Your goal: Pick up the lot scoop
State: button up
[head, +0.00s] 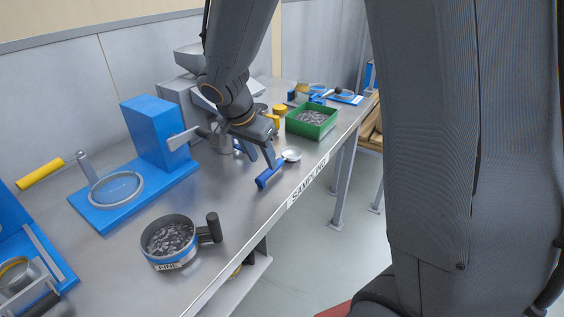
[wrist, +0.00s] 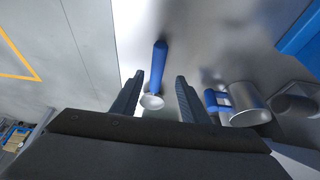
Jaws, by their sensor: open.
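The scoop (head: 269,173) has a blue handle and a small pale round bowl (head: 291,154). It lies on the steel bench near the front edge, by the word SAMPLING. My gripper (head: 262,158) is over it, fingers pointing down, open. In the wrist view the scoop's blue handle (wrist: 158,66) points up the picture and its bowl (wrist: 152,102) shows between the two fingers of my gripper (wrist: 160,98). The fingers stand apart from it on both sides. Whether they are at its height I cannot tell.
A green bin of grey pieces (head: 312,120) stands behind the scoop. A pan labelled FINE (head: 170,243) and a blue press-like stand (head: 153,140) are to the left. A metal cup (wrist: 247,104) is right of the fingers in the wrist view. Bench between pan and scoop is clear.

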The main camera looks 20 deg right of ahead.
aim_at(268, 170)
jog(key=x, duration=0.2)
jog(key=p+x, duration=0.1)
jog(key=x, duration=0.1)
jog(key=shift+s+d+r, duration=0.1)
jog(key=shift+d, duration=0.2)
jog(key=shift+d+f, duration=0.15)
jog(key=shift+f, duration=0.4)
grip_shut()
